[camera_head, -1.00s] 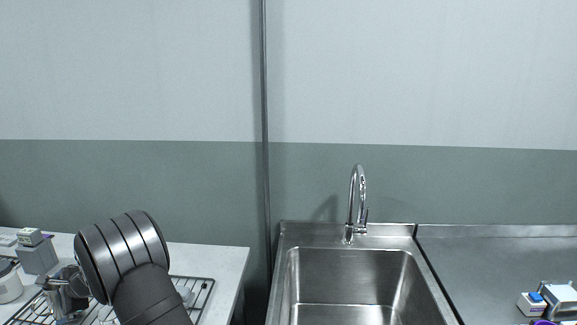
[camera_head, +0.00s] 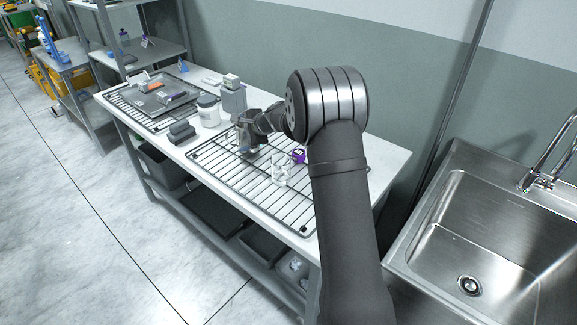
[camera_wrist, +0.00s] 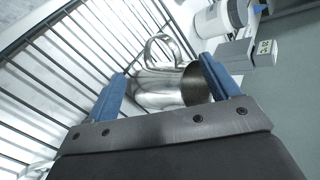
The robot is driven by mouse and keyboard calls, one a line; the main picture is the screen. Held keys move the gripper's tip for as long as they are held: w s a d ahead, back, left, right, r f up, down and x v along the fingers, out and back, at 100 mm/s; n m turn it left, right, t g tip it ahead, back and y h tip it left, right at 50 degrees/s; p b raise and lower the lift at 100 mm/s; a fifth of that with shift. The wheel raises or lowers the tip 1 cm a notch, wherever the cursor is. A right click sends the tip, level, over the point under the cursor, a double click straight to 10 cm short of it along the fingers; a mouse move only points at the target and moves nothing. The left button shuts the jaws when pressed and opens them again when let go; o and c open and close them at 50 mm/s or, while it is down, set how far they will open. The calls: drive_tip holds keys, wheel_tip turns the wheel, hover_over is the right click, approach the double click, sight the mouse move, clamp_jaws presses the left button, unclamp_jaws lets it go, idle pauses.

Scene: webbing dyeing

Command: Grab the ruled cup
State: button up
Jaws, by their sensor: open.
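A shiny metal cup with a looped handle (camera_wrist: 165,86) lies between my gripper's two blue fingers in the wrist view, its mouth towards the right finger. I see no ruled marks on it from this side. My gripper (camera_wrist: 163,72) is open around the cup; firm contact is not clear. In the head view my gripper (camera_head: 246,146) is low over the near wire rack (camera_head: 215,160), and the cup is hard to separate from it. Clear glassware (camera_head: 281,169) stands on the rack to the right; I cannot tell if it carries markings.
A purple-labelled item (camera_head: 299,156) is close to my arm. A white jar (camera_head: 208,111) and a grey box (camera_head: 233,99) stand behind the rack. A second rack with a tray (camera_head: 165,95) is at the far left. A steel sink (camera_head: 480,235) is at right.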

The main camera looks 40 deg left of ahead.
wheel_tip(320, 180, up, 4)
drive_tip(key=s+d+f+n+g+h, duration=0.1)
drive_tip(key=s+d+n+h, duration=0.1)
drive_tip(key=n, duration=0.4)
wheel_tip(320, 180, up, 10)
drive_tip(key=n+t+h, duration=0.2)
drive_tip(key=n+h, duration=0.6)
drive_tip(key=n, duration=0.6)
hover_over(281, 169)
drive_tip(key=w+a, duration=0.1)
drive_tip(key=w, duration=0.1)
drive_tip(key=shift+w+a+f, duration=0.1)
drive_tip(key=shift+a+f, duration=0.1)
drive_tip(key=shift+f, duration=2.7)
drive_tip(key=shift+a+f, duration=0.15)
drive_tip(key=shift+f, duration=2.7)
drive_tip(key=shift+w+a+f, duration=0.1)
drive_tip(key=shift+a+f, duration=0.1)
drive_tip(key=shift+f, duration=2.7)
drive_tip(key=c, duration=1.1)
drive_tip(key=shift+c, duration=0.2)
drive_tip(key=shift+r, duration=0.1)
